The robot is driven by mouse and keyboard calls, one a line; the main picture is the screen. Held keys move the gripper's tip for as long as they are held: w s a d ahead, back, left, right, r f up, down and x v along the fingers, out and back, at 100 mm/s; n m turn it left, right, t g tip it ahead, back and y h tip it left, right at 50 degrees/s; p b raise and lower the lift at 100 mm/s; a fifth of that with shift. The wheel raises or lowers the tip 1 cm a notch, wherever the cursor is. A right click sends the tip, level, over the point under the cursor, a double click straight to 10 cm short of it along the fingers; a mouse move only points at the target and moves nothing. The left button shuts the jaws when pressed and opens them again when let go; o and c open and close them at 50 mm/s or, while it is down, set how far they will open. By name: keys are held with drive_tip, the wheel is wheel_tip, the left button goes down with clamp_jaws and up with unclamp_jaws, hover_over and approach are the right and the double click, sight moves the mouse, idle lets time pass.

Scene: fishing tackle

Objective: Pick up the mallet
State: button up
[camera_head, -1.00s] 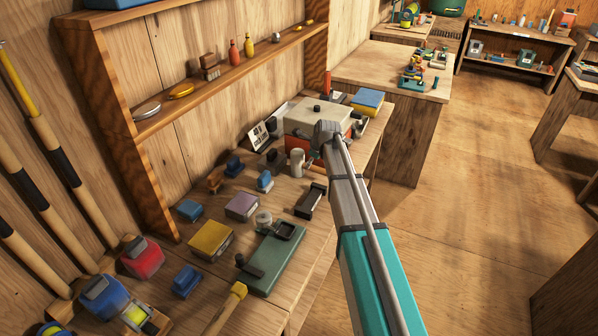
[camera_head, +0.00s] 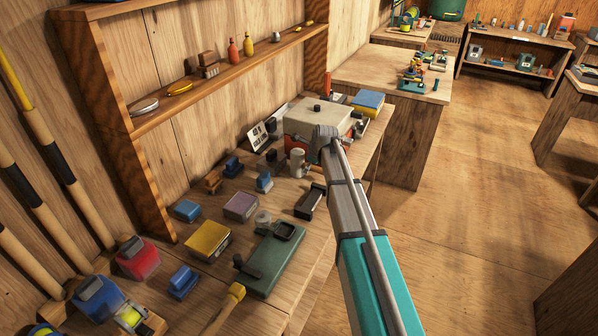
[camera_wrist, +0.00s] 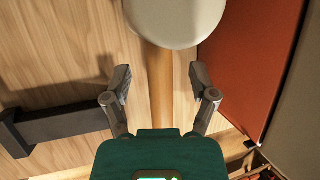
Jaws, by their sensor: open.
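The mallet has a pale, rounded head (camera_wrist: 175,15) and a light wooden handle (camera_wrist: 160,85). In the wrist view the head is at the top edge, partly cut off, and the handle runs down from it between my fingers. My gripper (camera_wrist: 160,80) is open, with one finger on each side of the handle and gaps on both sides. In the head view the pale head (camera_head: 298,160) shows beside the red and white box, and my arm hides the fingers.
A red and white box (camera_head: 318,118) stands close to the right of the mallet; its red side (camera_wrist: 245,60) shows in the wrist view. A black item (camera_wrist: 60,125) lies to the left. Several small boxes and a green case (camera_head: 272,262) cover the bench nearer me.

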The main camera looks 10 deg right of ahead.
drive_tip(key=shift+b+x, duration=0.9)
drive_tip(key=shift+x, duration=0.35)
drive_tip(key=shift+d, duration=0.1)
drive_tip(key=shift+c, duration=0.2)
clamp_jaws()
